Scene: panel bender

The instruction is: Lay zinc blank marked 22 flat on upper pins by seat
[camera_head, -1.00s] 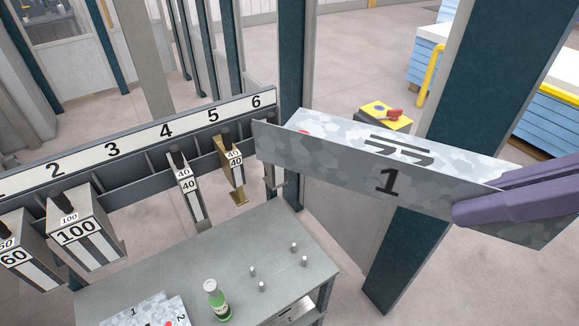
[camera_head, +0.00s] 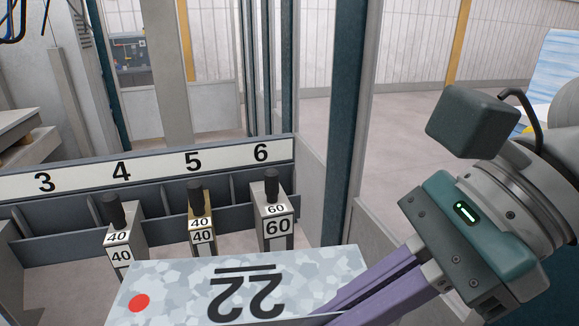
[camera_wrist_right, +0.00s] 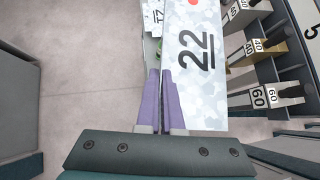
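The zinc blank marked 22 (camera_head: 200,285) fills the bottom middle of the head view, mottled grey, with a red dot at its left and its number upside down. In the right wrist view the blank (camera_wrist_right: 197,85) extends away beside my fingers. My right gripper (camera_head: 345,305) has its purple fingers at the blank's right side; they also show close together in the wrist view (camera_wrist_right: 161,85). They appear shut on a folded edge of the blank, though the contact is partly hidden. The pins and seat are out of sight now. My left gripper is not in view.
Another marked sheet (camera_wrist_right: 153,18) and a green bottle (camera_wrist_right: 158,48) show beyond my fingers.

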